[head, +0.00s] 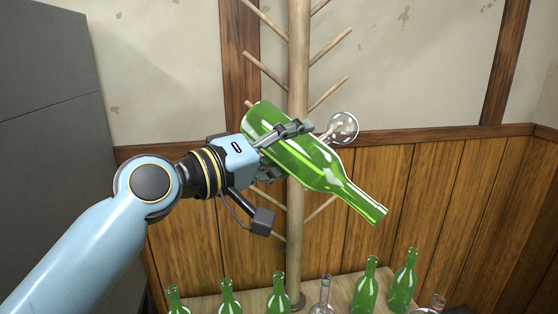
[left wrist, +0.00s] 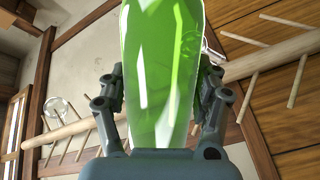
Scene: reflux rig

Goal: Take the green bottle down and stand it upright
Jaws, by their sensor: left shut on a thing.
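A green bottle (head: 300,155) is held in the air by my left gripper (head: 288,150) in the head view, in front of the wooden peg stand (head: 298,60). The bottle is tilted, its neck pointing down to the right and its base up to the left. The gripper's fingers are closed around its body. In the left wrist view the green bottle (left wrist: 160,75) fills the space between the fingers of the left gripper (left wrist: 160,105). My right gripper is in neither view.
A wooden surface (head: 245,302) at the bottom carries several upright bottles, among them a green bottle (head: 365,285) and a clear bottle (head: 323,296). A clear glass piece (head: 343,127) is on a peg behind the held bottle. Bare pegs stick out above. A grey cabinet (head: 50,120) stands at left.

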